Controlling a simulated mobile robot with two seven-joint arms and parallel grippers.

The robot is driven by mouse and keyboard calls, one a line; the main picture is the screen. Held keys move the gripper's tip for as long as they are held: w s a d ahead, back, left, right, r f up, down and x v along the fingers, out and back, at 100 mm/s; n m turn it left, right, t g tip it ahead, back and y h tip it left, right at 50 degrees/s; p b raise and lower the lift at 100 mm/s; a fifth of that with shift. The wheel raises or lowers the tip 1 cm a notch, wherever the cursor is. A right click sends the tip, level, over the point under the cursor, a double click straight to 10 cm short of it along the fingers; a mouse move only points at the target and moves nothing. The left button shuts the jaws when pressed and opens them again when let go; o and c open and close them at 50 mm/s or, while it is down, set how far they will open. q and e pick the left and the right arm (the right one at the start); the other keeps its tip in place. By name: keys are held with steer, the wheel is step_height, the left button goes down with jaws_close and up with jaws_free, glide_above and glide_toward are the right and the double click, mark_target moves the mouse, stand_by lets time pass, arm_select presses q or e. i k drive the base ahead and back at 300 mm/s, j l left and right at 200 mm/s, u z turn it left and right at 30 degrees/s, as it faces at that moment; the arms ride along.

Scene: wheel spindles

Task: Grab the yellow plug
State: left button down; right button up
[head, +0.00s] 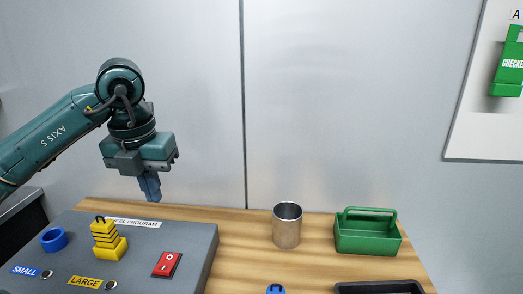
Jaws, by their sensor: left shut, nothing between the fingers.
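The yellow plug (106,241) has a stepped, ribbed body and a dark loop on top. It stands upright on the grey panel (190,240), behind the yellow LARGE label (86,282). My left gripper (151,198) points down, shut and empty, in the air above the panel. In the picture it is above and to the right of the plug, apart from it. My right gripper is not in view.
The panel also carries a blue ring (54,240) and a red switch (167,264). On the wooden table (243,262) are a metal cup (287,226), a green caddy (367,236), a black tray (380,287) and a partly cut-off blue object (275,289). A metal wall stands behind.

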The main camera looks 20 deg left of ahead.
mark_target(106, 234)
steer(key=k, duration=1)
